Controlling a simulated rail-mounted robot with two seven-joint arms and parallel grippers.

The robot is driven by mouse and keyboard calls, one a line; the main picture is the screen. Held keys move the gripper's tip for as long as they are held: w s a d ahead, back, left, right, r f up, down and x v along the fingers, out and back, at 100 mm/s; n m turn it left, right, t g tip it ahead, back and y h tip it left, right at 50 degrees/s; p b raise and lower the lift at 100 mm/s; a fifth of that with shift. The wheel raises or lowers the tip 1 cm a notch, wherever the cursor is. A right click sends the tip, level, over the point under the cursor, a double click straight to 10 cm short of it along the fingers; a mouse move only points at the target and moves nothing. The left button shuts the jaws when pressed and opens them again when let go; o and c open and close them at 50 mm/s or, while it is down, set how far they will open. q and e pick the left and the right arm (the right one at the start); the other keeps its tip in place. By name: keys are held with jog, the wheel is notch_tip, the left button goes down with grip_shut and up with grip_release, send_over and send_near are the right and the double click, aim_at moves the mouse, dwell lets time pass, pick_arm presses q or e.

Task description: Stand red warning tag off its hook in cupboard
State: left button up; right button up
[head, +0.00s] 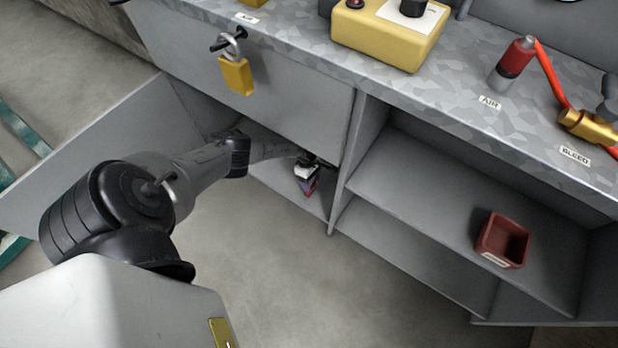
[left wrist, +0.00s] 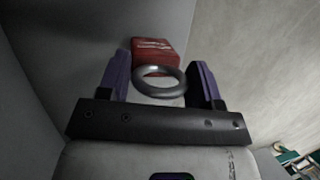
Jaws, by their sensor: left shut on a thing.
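The red warning tag (left wrist: 152,52) shows in the left wrist view as a red block with white lettering, with a thick grey ring (left wrist: 160,81) at its near end. My left gripper (left wrist: 160,84) has its two purple fingers on either side of the ring and is shut on the tag by it. In the head view my left arm reaches into the open left cupboard, and the gripper (head: 306,172) is small there, with a bit of the red tag (head: 311,187) below it. Whether the tag touches the cupboard is unclear, and no hook shows inside. My right gripper is out of view.
The cupboard door (head: 95,150) stands open at left. A yellow padlock (head: 236,75) hangs on the front panel above my arm. A divider (head: 350,150) separates the right shelves, where a dark red bin (head: 490,240) stands. A yellow box (head: 385,35) sits on the counter.

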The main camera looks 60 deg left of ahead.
pick_arm(q)
jog(key=shift+f, duration=0.6)
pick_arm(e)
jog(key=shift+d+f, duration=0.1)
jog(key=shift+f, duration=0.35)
pick_arm(q)
jog(key=o, duration=1.2)
jog(key=shift+r, duration=0.1)
jog(key=shift+r, duration=0.1)
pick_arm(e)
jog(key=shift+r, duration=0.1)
